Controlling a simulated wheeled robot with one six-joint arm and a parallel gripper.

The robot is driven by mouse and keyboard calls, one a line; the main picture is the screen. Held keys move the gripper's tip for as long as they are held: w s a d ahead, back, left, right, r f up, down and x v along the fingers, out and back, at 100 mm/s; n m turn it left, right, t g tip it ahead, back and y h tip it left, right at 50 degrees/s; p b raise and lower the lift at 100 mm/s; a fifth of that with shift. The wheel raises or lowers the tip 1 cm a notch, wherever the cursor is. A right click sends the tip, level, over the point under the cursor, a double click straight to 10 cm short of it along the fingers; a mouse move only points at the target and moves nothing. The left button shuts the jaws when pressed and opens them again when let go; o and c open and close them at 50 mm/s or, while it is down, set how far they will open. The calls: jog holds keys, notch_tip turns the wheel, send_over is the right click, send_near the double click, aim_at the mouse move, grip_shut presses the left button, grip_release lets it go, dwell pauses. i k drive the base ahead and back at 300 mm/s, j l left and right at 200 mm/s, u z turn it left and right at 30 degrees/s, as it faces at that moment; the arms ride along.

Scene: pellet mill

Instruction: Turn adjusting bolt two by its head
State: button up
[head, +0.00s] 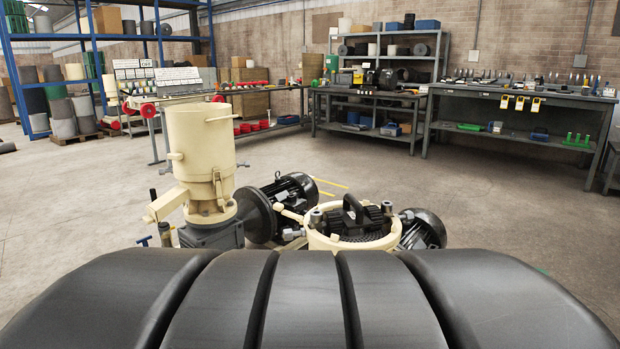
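The open pellet mill (320,243) stands just beyond my body, low in the middle of the picture. Its cream ring surrounds a dark roller assembly with a black handle (353,215). Grey bolt-like parts show around the ring, at its left (316,217), its back right (388,209) and its right (407,215). I cannot tell which of them is adjusting bolt two. The lower front of the mill is hidden behind my black body. My gripper is not in view.
A cream hopper unit (200,155) on a grey gearbox stands left of the mill, with a black motor (290,195) between. Another dark motor (424,229) sits at the mill's right. Workbenches (520,97) and a blue rack (95,38) stand behind. The floor at right is clear.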

aim_at(288, 234)
jog(key=i+j+z, duration=0.2)
jog(key=j, duration=0.15)
jog(key=i+j+z, duration=0.15)
jog(key=j, duration=0.25)
jog(key=i+j+z, duration=0.2)
jog(key=j, duration=0.15)
jog(key=i+l+u, duration=0.1)
jog(key=l+u, duration=0.35)
